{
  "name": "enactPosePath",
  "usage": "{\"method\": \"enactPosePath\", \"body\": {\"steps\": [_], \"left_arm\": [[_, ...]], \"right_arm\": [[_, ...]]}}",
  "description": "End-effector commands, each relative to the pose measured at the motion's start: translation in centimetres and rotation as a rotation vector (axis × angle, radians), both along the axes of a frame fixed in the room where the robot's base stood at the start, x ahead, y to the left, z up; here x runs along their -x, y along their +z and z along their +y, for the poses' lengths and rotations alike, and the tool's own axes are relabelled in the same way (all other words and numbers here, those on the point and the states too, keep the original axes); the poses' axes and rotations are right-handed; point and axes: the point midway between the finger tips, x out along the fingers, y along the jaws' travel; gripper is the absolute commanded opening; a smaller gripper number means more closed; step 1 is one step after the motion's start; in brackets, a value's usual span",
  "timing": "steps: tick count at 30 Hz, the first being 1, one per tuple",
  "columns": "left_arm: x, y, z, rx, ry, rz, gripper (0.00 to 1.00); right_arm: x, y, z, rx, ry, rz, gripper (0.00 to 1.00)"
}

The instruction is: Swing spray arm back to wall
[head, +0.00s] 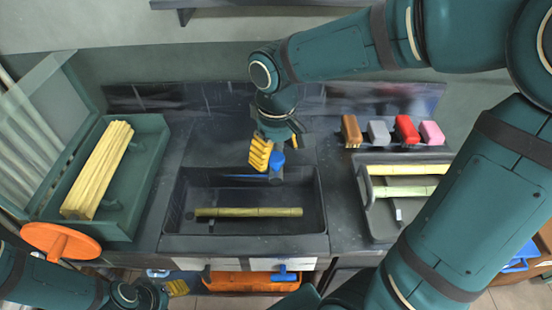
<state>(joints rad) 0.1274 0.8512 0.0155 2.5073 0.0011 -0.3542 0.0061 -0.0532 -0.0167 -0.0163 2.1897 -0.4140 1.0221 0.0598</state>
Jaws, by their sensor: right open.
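A blue part with a grey end, which looks like the spray arm's head (277,159), is over the back of the dark sink (244,243). My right gripper (274,152) reaches down from above at this blue part, its yellow ribbed finger just left of it. The gripper is open, and I cannot tell whether it touches the part. It hides much of the spray arm and its mount. A thin blue strip (243,177) shows to the left. My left gripper (151,294) is at the bottom edge, dark and partly cut off; its jaws are unclear.
A cane stick (248,212) lies in the sink. A green box (151,179) with yellow canes and an orange disc (60,241) are left. A tray (365,207) with canes and several coloured blocks (407,129) are right. The dark backsplash (185,97) stands behind.

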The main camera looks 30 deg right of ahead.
Motion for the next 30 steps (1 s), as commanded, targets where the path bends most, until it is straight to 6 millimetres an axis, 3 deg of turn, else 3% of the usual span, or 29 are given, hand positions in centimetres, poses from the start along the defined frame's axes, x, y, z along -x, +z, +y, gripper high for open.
{"method": "enactPosePath", "body": {"steps": [5,15,21,30], "left_arm": [[0.1,-0.4,0.0,0.000,-0.002,0.002,0.51],[0.1,-0.4,0.0,0.000,-0.002,0.003,0.51],[0.1,-0.4,0.0,0.000,-0.002,0.003,0.51],[0.1,-0.4,0.0,0.000,-0.002,0.003,0.51]], "right_arm": [[0.0,-1.5,0.0,-0.001,-0.001,0.001,0.70],[0.0,-1.7,0.0,0.000,0.000,0.000,0.71],[0.0,-1.6,0.0,0.000,0.000,0.000,0.01],[-0.3,-1.7,0.5,0.000,-0.017,0.000,0.00]]}}
